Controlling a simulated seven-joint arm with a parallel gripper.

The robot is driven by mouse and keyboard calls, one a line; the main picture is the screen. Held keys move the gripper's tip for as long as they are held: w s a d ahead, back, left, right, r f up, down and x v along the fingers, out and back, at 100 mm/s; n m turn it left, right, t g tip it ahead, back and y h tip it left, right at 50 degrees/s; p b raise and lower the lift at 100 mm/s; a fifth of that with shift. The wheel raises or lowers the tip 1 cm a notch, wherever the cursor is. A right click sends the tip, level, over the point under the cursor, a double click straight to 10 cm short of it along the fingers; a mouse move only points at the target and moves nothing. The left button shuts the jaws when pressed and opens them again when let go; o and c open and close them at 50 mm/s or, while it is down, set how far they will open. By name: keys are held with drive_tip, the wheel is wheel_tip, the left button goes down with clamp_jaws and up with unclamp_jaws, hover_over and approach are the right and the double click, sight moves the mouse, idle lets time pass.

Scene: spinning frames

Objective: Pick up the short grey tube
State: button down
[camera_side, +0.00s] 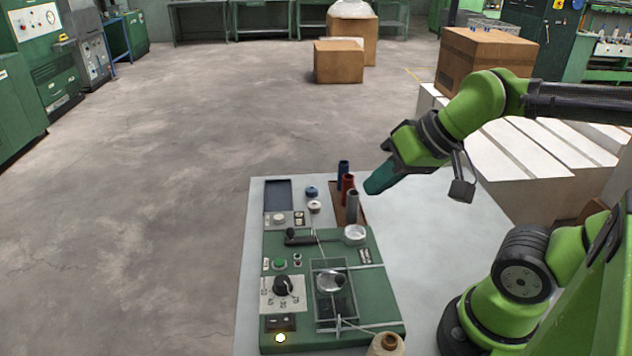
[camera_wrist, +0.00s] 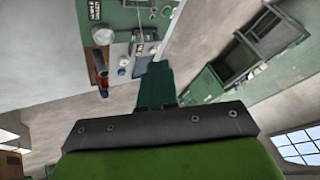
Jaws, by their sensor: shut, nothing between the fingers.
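The short grey tube (camera_side: 352,206) stands upright at the near end of a row of tubes on a brown board (camera_side: 336,212). A red tube (camera_side: 348,184) and a dark blue tube (camera_side: 343,169) stand behind it. My gripper (camera_side: 371,189) is shut and empty, tilted down to the left. In the side view it appears just right of and above the tubes, apart from the grey one.
A green machine panel (camera_side: 385,297) with knobs, a lever and a clear-walled box fills the front of the table. A dark blue tray (camera_side: 278,195) and small spools (camera_side: 314,206) lie left of the tubes. The light tabletop (camera_side: 430,225) right of the tubes is clear.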

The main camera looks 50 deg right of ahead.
drive_tip(key=c, duration=1.8)
unclamp_jaws()
drive_tip(key=o, duration=1.1)
drive_tip(key=m+g+h, duration=0.2)
drive_tip(key=m+g, duration=0.1)
drive_tip(key=g, duration=0.4)
hover_over(353, 204)
drive_tip(key=w+d, duration=0.1)
wheel_tip(353, 204, down, 5)
wheel_tip(353, 204, down, 17)
drive_tip(key=shift+d+r, duration=0.1)
drive_tip(key=shift+d, duration=0.05)
